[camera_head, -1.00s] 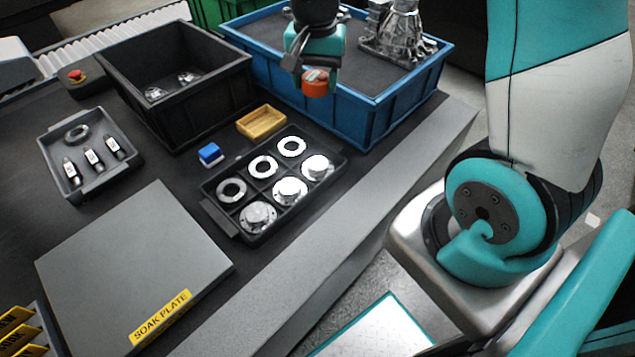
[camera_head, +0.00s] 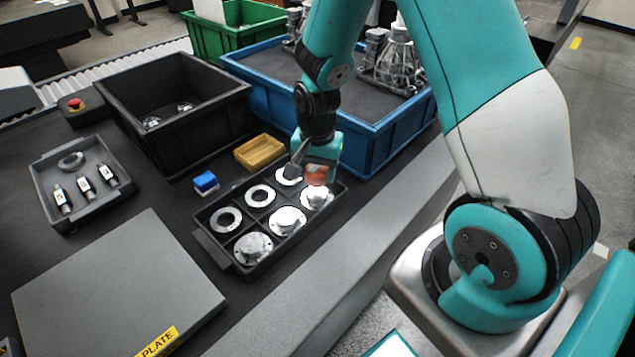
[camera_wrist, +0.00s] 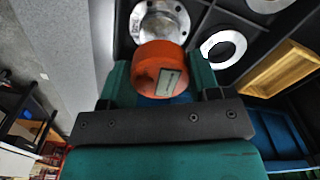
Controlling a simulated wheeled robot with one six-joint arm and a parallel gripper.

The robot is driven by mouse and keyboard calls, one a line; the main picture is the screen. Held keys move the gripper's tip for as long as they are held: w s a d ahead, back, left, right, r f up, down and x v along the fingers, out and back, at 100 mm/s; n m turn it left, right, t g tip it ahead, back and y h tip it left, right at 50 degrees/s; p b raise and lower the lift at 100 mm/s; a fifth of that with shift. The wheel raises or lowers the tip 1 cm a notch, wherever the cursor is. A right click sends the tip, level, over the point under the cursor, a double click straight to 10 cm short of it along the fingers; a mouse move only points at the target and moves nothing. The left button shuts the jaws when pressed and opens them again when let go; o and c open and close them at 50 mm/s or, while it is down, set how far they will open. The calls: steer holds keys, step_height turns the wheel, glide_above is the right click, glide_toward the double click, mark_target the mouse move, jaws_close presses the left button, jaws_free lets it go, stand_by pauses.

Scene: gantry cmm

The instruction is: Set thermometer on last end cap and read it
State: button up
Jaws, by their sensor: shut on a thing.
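My gripper (camera_head: 317,168) is shut on an orange round thermometer (camera_wrist: 158,72). The thermometer has a pale display window, whose reading is too small to make out. It is over the far right end of the black compartment tray (camera_head: 216,246). In the wrist view a silver flanged end cap (camera_wrist: 160,14) shows just beyond the thermometer; in the head view this cap (camera_head: 316,198) is in the far compartment of the right row. I cannot tell whether they touch. Two more end caps, a middle one (camera_head: 287,221) and a near one (camera_head: 253,248), sit in the same row.
Flat rings (camera_head: 227,220) fill the tray's left row. A yellow box (camera_head: 259,151) and a blue block (camera_head: 205,182) stand behind. A blue crate (camera_head: 400,128) is close behind my gripper. A black bin (camera_head: 186,125) and grey soak plate (camera_head: 110,285) lie left.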

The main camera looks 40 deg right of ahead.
mark_target(317, 191)
steer(key=shift+f, duration=1.85)
steer(key=shift+f, duration=0.1)
steer(key=shift+f+b, duration=0.15)
steer(key=shift+b, duration=0.15)
steer(key=o, duration=0.8)
steer(key=shift+c, duration=0.2)
steer(key=shift+r, duration=0.2)
